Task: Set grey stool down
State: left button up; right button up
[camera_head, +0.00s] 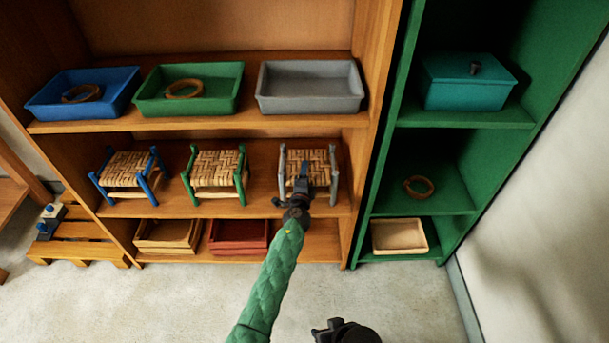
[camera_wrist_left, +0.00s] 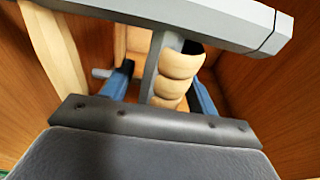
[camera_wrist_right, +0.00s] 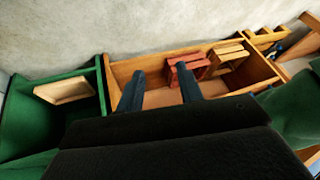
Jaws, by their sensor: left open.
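The grey stool (camera_head: 321,157), with a woven seat, stands upright on the right of the middle shelf (camera_head: 262,203). My left gripper (camera_head: 303,178) is in front of it, overlapping its front side in the head view. In the left wrist view the stool's grey rail (camera_wrist_left: 200,22) crosses close to the camera. The open left fingers (camera_wrist_left: 160,85) sit apart, with a grey upright and a strand of woven seat between them. Contact cannot be told. My right gripper (camera_wrist_right: 158,85) is open and empty, with its fingers apart; its dark body (camera_head: 345,331) shows at the bottom of the head view.
A blue stool (camera_head: 128,170) and a green stool (camera_head: 216,170) stand left on the same shelf. Blue, green and grey trays (camera_head: 310,88) line the shelf above. A wooden crate (camera_head: 167,236) and red crate (camera_head: 239,237) sit below. The green cabinet (camera_head: 385,180) stands close right.

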jog(key=shift+r, duration=0.1)
pick_arm(q)
jog(key=shift+r, duration=0.1)
jog(key=s, duration=0.3)
jog(key=shift+a, duration=0.25)
jog(key=s+a+f+n+g+y, duration=0.1)
jog(key=s+a+f+n+g, duration=0.2)
jog(key=s, duration=0.6)
jog(key=s+a+f+n+g+y, duration=0.1)
jog(key=s+a+f+n, duration=0.1)
jog(key=s+a+n, duration=0.5)
jog(key=s+f+n+g+y, duration=0.1)
jog(key=s+f+n+g, duration=0.2)
jog(key=s, duration=0.8)
jog(key=s+d+n+g+h, duration=0.1)
jog(key=s+n+g+h, duration=0.1)
jog(key=s, duration=0.7)
jog(key=s+d+n+g+h, duration=0.2)
jog(key=s+g, duration=0.2)
jog(key=s, duration=0.5)
jog(key=shift+s+d+f, duration=0.2)
jog(key=shift+s+f, duration=0.2)
pick_arm(e)
jog(key=shift+w, duration=0.1)
